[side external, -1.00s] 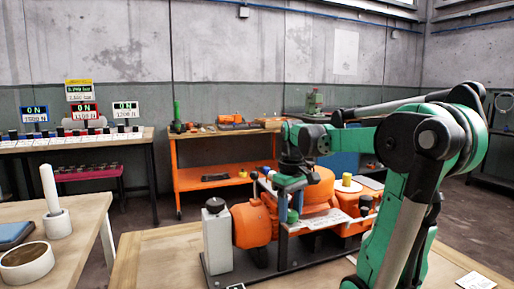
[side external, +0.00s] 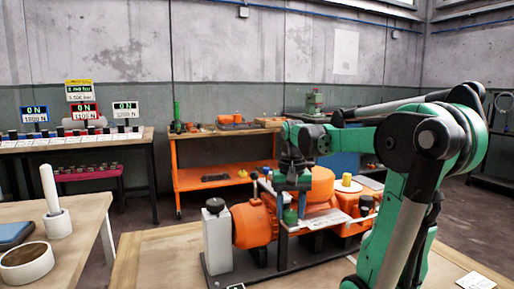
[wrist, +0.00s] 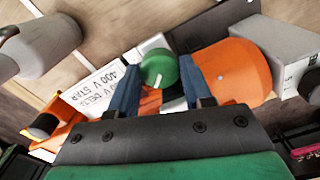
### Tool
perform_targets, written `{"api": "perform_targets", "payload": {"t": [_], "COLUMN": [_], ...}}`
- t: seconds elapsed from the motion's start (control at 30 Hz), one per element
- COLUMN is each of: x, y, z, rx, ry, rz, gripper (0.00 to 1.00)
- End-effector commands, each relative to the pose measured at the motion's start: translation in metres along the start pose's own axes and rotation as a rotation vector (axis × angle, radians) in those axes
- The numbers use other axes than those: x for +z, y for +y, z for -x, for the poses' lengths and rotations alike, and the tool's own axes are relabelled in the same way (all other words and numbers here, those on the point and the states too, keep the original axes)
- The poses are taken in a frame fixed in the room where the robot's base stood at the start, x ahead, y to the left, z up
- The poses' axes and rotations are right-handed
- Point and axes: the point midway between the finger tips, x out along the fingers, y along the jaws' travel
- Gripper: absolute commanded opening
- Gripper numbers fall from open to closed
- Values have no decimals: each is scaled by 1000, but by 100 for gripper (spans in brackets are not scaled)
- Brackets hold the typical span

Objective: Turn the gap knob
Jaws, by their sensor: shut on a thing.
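A round green knob (wrist: 158,68) with a white line across its top lies between my two blue fingers in the wrist view. It also shows as a small green shape (side external: 291,216) on the orange machine in the side view. My gripper (wrist: 159,74) is shut on the knob, a finger on each side, pointing down from above. In the side view my gripper (side external: 291,204) is at the near side of the machine's orange housing (side external: 320,183). The fingers hide the sides of the knob.
A white label plate (wrist: 100,88) lies beside the knob. A grey block (side external: 217,240) with a black cap stands at the machine's left end, by a rounded orange part (side external: 251,227). Lit displays (side external: 82,111) stand on the far left bench. Bare wooden tabletop (side external: 160,262) lies left of the machine.

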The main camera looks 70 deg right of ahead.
Motion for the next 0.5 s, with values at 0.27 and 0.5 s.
{"api": "perform_targets", "payload": {"t": [0.27, 0.5], "x": [0, 0], "y": [0, 0], "z": [0, 0], "rx": [0, 0], "ry": [-3, -3], "rz": [-94, -114], "gripper": [0, 0]}}
